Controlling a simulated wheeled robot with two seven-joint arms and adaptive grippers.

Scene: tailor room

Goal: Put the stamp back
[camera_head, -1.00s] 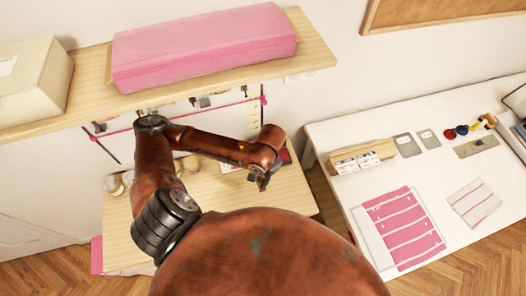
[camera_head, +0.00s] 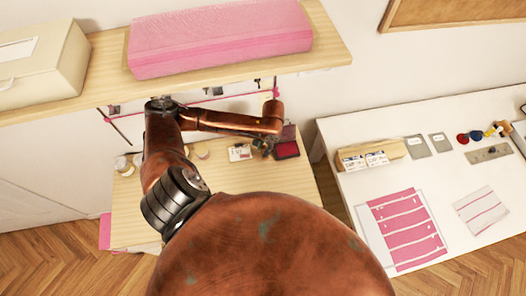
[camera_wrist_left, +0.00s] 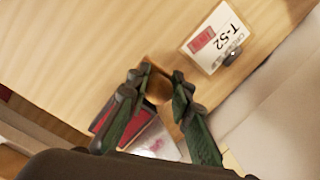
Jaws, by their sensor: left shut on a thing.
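My left gripper (camera_head: 265,146) is over the right part of the small wooden desk (camera_head: 136,215), below the pink box's shelf. In the left wrist view its fingers (camera_wrist_left: 161,78) are shut on a brown wooden stamp (camera_wrist_left: 158,88), whose rounded end shows between the fingertips. The stamp is mostly hidden by the fingers. The red ink pad (camera_head: 287,150) lies beside the gripper in the head view; in the wrist view it is partly behind a finger (camera_wrist_left: 140,122). My right gripper is not in view.
A wooden shelf (camera_head: 105,68) with a pink box (camera_head: 218,38) and a cream box (camera_head: 38,62) hangs above the desk. Several small jars stand at the desk's left. A white table (camera_head: 345,130) stands to the right. The desk's front left is clear.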

